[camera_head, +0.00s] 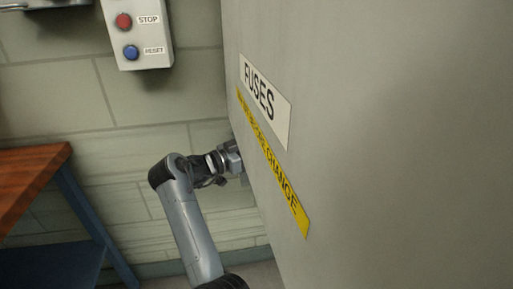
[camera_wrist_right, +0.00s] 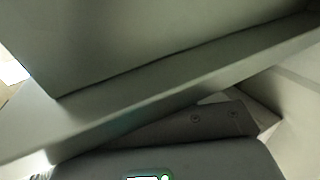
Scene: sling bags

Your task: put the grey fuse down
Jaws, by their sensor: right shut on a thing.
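In the right wrist view, my right gripper (camera_wrist_right: 215,125) shows at the bottom as a rounded dark grey body and a dark plate with screws. It is shut, but its fingertips and the grey fuse in it are hidden. Grey panels and a ledge (camera_wrist_right: 160,100) lie very close to it.
The panel, with a FUSES label (camera_head: 264,101) and a yellow warning strip (camera_head: 275,165), fills the right of the head view. A box with STOP and RESET buttons (camera_head: 137,35) hangs on the wall. A wooden-topped bench (camera_head: 28,180) stands at the left.

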